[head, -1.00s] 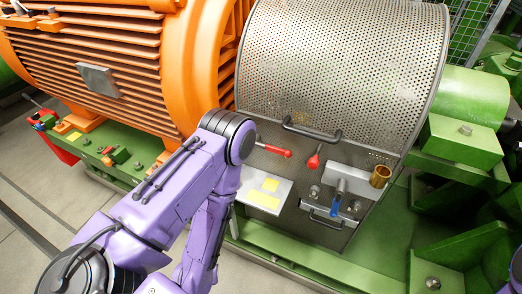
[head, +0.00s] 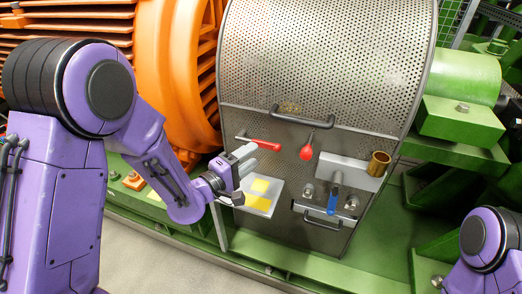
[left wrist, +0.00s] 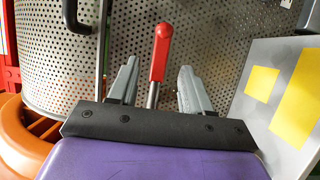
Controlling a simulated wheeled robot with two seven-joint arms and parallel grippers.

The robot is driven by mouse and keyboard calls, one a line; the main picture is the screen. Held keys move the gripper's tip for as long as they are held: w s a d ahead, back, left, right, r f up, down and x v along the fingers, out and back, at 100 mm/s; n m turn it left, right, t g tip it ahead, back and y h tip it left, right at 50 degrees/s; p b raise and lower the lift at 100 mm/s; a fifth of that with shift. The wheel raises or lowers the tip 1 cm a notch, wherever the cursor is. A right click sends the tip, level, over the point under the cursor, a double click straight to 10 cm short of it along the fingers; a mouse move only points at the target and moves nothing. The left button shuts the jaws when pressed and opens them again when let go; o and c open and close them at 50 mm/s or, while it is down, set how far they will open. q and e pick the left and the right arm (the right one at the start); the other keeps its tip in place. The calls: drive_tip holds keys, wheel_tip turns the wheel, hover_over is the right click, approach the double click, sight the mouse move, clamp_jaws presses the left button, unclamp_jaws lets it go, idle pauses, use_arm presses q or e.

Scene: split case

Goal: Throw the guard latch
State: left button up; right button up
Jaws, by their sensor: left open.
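The guard is a grey perforated cover (head: 330,60). On its front a lever with a red grip (head: 262,142) lies nearly level, its metal rod at the left end. I cannot tell from markings which is the latch. My left gripper (head: 254,157) is open and empty, just below the level lever. In the left wrist view the red grip (left wrist: 160,52) shows between and beyond the open fingers of my left gripper (left wrist: 158,72); no contact is clear. My right gripper is out of view.
A dark bar handle (head: 301,118) crosses the cover above the levers. The orange motor (head: 170,70) stands left, on a green base (head: 290,262).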

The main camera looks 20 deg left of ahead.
sight(266, 146)
use_arm(q)
drive_tip(key=x, duration=0.5)
drive_tip(key=shift+c, duration=0.3)
clamp_jaws()
